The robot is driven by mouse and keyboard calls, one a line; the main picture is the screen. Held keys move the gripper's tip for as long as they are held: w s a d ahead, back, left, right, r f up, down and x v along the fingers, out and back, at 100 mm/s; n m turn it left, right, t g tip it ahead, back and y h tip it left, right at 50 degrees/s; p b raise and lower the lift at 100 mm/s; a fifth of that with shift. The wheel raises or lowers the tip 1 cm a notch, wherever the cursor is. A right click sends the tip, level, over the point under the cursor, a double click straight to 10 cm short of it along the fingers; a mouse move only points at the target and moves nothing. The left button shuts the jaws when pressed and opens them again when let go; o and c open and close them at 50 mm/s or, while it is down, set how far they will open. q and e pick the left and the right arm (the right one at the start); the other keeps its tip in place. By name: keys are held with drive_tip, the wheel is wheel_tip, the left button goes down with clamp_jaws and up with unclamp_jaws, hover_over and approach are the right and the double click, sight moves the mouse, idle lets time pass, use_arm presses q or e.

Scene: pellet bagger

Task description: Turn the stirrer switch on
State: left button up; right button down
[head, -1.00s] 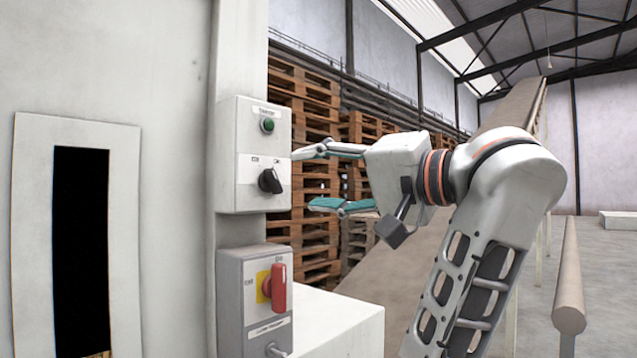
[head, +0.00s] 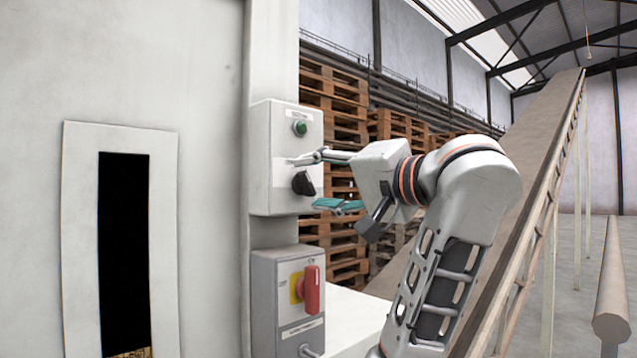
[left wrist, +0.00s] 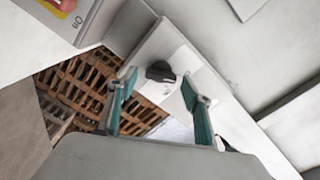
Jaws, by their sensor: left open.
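The stirrer switch is a black rotary knob (head: 303,184) on the upper pale box (head: 271,160), below a green round button or lamp (head: 299,128). Its label is too small to read. The knob also shows in the left wrist view (left wrist: 160,71), between and beyond the fingertips. My left gripper (head: 312,181) is open and empty, with teal finger pads. In the head view one finger is above the knob and the other below it. The left wrist view shows a finger of this gripper (left wrist: 158,88) on each side of the knob. I cannot tell whether either touches it. My right gripper is not in view.
Below is a grey box (head: 264,300) with a red handle (head: 310,290) on a yellow plate and a small metal toggle. A white surface (head: 350,315) juts out under my arm. Pallet stacks (head: 335,100) and an inclined conveyor (head: 540,120) stand behind.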

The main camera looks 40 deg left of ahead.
use_arm(q)
drive_tip(key=c, duration=1.1)
drive_tip(key=shift+m, duration=0.3)
drive_tip(key=m+p, duration=0.1)
drive_tip(key=m, duration=1)
drive_tip(key=shift+f, duration=0.2)
drive_tip(key=shift+m, duration=0.3)
drive_tip(key=o, duration=1.1)
